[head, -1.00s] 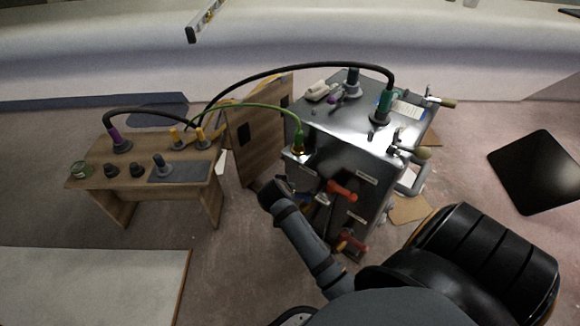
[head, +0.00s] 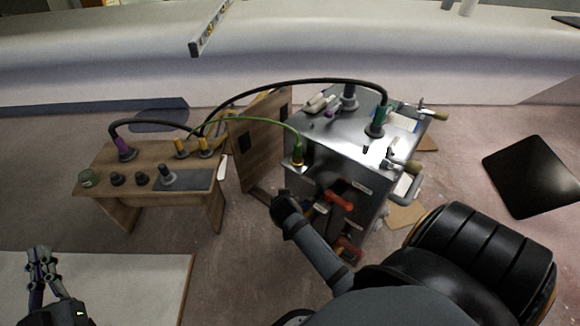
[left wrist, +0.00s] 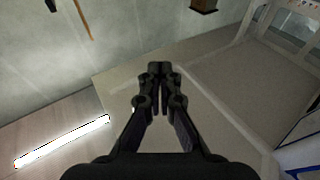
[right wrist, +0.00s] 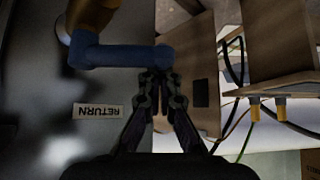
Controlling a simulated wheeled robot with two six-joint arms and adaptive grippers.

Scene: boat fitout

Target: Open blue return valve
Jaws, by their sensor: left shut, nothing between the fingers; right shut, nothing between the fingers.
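The blue valve handle (right wrist: 120,56) shows in the right wrist view as a bar lying crosswise, joined at its left to a brass-coloured part (right wrist: 93,14). A RETURN label (right wrist: 98,111) is on the grey panel beside it, upside down. My right gripper (right wrist: 158,82) is shut and empty, its tips close by the bar's right end; I cannot tell if they touch. In the head view my right arm hides this gripper and the blue handle. My left gripper (head: 40,254) is shut and empty at the lower left, far from the valve; it also shows in the left wrist view (left wrist: 159,70).
The metal cabinet (head: 325,146) carries red valve handles (head: 339,201) on its front and cables on top. A wooden panel (head: 262,140) stands at its left. A wooden bench (head: 150,195) with connectors stands further left.

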